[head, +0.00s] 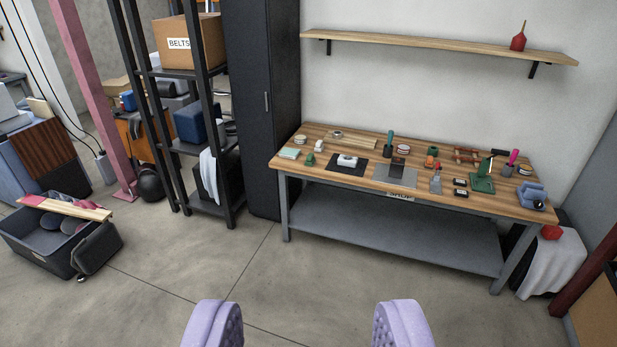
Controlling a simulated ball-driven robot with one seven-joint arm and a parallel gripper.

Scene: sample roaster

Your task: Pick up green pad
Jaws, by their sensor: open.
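A flat pale green pad (288,153) lies on the wooden workbench (350,190), near its left end. A small darker green object (310,159) sits just right of it, too small to make out.
The bench top holds several small tools, a dark mat (347,171) and a grey plate (386,181). A wall shelf (430,46) hangs above. A black rack (187,140) and dark cabinet (262,110) stand left. A crate (45,253) sits far left. Floor before the bench is clear.

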